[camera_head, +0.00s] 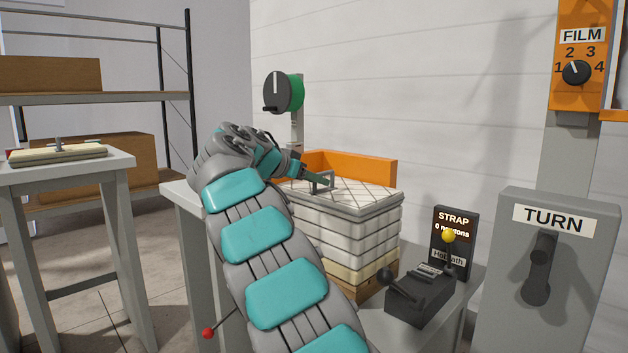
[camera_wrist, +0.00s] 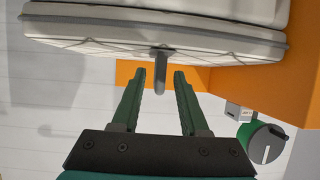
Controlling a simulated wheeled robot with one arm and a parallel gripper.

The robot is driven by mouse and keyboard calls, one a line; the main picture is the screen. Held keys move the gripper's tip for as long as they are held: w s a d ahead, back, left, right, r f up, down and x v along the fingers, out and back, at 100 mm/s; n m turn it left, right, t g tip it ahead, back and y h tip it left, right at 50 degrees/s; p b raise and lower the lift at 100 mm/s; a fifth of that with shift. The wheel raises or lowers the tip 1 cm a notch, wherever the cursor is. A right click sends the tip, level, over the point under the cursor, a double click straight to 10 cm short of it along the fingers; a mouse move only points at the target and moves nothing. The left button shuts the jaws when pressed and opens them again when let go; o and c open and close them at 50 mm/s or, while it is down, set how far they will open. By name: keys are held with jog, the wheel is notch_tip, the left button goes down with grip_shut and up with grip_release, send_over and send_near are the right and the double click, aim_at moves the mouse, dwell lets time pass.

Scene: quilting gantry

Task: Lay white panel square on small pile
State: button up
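The white panel (camera_head: 362,194) is quilted, with a grey edge, and lies flat on top of the small pile (camera_head: 345,236) of pale padded panels. Its edges look roughly in line with the pile, though the near-left corner is hidden by my arm. A grey handle (camera_head: 322,181) stands up from the panel. My gripper (camera_head: 316,180) is at this handle. In the wrist view, the two green fingers (camera_wrist: 160,82) are apart, with the handle (camera_wrist: 161,68) between their tips and a gap on each side. The panel (camera_wrist: 150,36) fills the top of that view.
An orange guard (camera_head: 350,167) stands behind the pile. A strap control box (camera_head: 420,296) with levers is to its right, near the grey TURN post (camera_head: 545,260). A green reel (camera_head: 290,92) stands behind. A cream panel (camera_head: 58,154) lies on the left table (camera_head: 100,170).

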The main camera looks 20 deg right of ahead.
jog(key=shift+r, duration=0.1)
jog(key=shift+a+r, duration=0.1)
jog(key=shift+r, duration=0.05)
jog(key=v, duration=1.1)
jog(key=shift+s+a, duration=0.25)
jog(key=shift+a, duration=0.1)
